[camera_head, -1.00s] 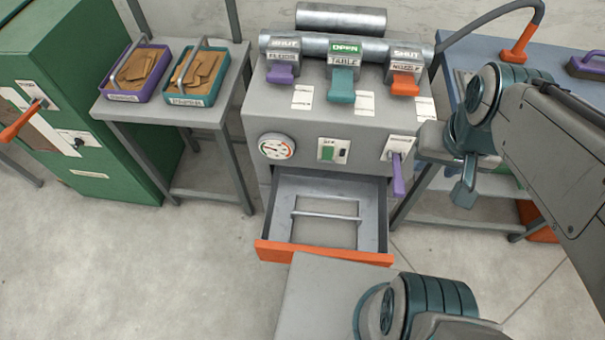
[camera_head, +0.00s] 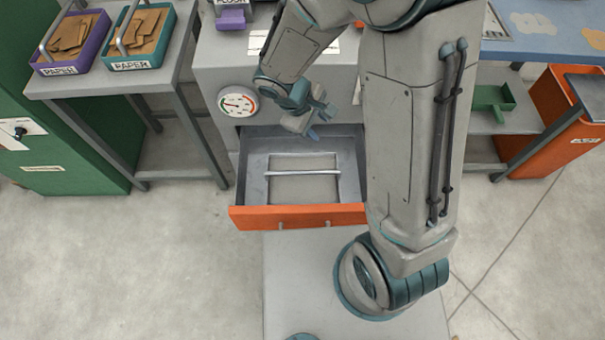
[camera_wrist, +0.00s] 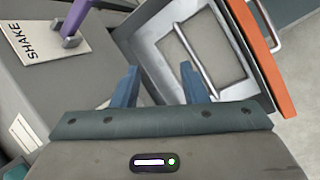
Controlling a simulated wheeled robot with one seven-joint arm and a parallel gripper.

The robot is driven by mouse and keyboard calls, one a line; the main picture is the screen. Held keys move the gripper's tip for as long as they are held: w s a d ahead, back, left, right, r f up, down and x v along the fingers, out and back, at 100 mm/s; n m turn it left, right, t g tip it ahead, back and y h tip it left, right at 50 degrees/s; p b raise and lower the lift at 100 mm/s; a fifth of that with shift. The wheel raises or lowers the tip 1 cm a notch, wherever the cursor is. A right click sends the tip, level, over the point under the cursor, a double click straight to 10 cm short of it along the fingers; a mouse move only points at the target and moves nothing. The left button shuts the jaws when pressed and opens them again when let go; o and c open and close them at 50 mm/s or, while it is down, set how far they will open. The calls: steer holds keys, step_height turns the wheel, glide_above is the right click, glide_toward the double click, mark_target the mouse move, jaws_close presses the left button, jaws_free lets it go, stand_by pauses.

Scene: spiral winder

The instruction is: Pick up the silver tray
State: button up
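The silver tray (camera_head: 268,189) lies flat inside the open drawer with the orange front (camera_head: 296,217). It is a flat grey metal frame with a thin metal handle bar (camera_head: 302,173) across its middle. In the wrist view the tray (camera_wrist: 165,52) and its handle bar (camera_wrist: 194,58) show beyond the fingers, running at a slant. My gripper (camera_head: 321,122) hangs above the drawer's back right part, apart from the tray. In the wrist view the two blue fingers of my gripper (camera_wrist: 161,84) are spread wide with nothing between them.
The grey machine stands behind the drawer, with a gauge (camera_head: 238,102) and, in the wrist view, a purple SHAKE lever (camera_wrist: 76,20). A table with two paper baskets (camera_head: 150,40) stands left. An orange bin (camera_head: 565,110) is right. The floor left of the drawer is clear.

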mark_target(302, 172)
steer(key=s+a+f+n+b, duration=0.1)
steer(key=a+f+n+b, duration=0.4)
steer(key=f, duration=1.2)
steer(key=shift+n+t, duration=0.3)
steer(key=shift+n, duration=0.2)
steer(key=f, duration=0.4)
steer(key=w+f, duration=0.1)
steer(key=f, duration=0.1)
steer(key=shift+w+f, duration=0.1)
steer(key=shift+f, duration=0.3)
steer(key=x, duration=0.2)
steer(key=b+x, duration=0.1)
steer(key=x, duration=0.2)
steer(key=shift+w+d+f+b, duration=0.15)
steer(key=shift+w+d+b, duration=0.15)
steer(key=shift+d, duration=0.15)
jaws_close()
